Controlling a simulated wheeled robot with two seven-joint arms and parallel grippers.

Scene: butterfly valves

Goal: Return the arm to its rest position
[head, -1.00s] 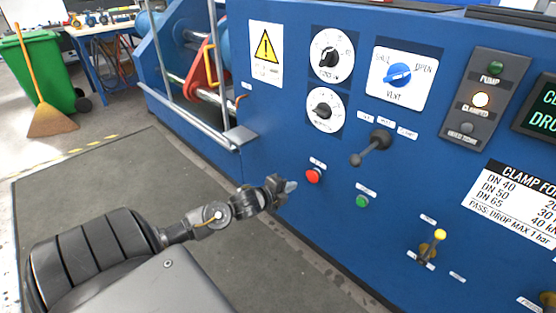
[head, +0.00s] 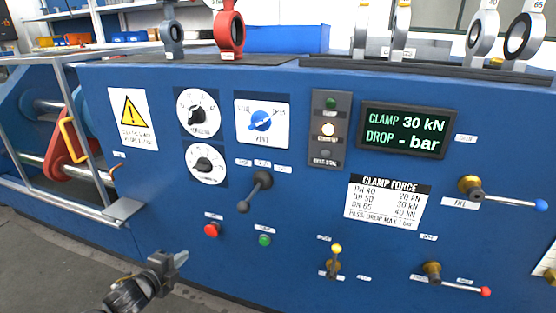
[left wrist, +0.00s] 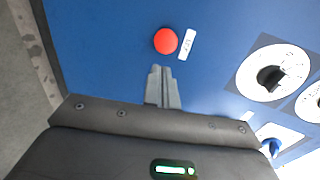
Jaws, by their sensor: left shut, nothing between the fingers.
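My left gripper (head: 178,260) is in front of the lower left of the blue control panel (head: 300,275). Its fingers are together with nothing between them. In the left wrist view, the shut fingers (left wrist: 162,88) point toward a red push button (left wrist: 166,41), with a visible gap in the picture. The red button (head: 211,230) shows above and to the right of the gripper in the head view. A green button (head: 264,240) is farther right. My right gripper is not in view.
A black lever (head: 256,190), dials (head: 197,112), a blue vent knob (head: 261,120), a yellow-tipped lever (head: 335,260) and valve handles (head: 510,200) stick out from the panel. The display (head: 406,130) reads clamp 30 kN. A metal rail (head: 60,205) is at left. Open floor (head: 60,270) lies lower left.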

